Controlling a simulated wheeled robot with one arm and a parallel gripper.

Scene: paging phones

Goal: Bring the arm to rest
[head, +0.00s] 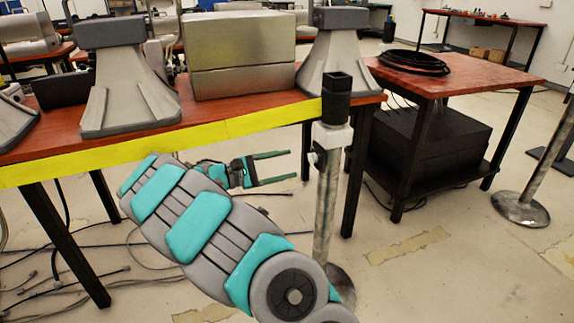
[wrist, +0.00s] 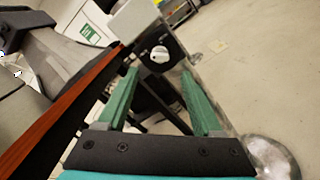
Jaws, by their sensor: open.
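My gripper (head: 274,168) is in the middle of the head view, below the front edge of the table, with its two fingers apart and pointing right. Nothing is between the fingers. My grey and teal arm reaches up and left from the bottom of the head view. In the wrist view my gripper (wrist: 157,95) shows two green fingers spread apart. A metal post (head: 325,190) with a black top stands just right of the fingertips in the head view. I cannot tell whether the fingertips touch it.
A red-topped table (head: 150,140) with yellow tape on its front edge carries grey stands and a metal box (head: 238,55). A smaller table (head: 480,77) with a cable coil (head: 413,62) is at right. Cables lie on the floor at left. Open floor (head: 450,270) lies at lower right.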

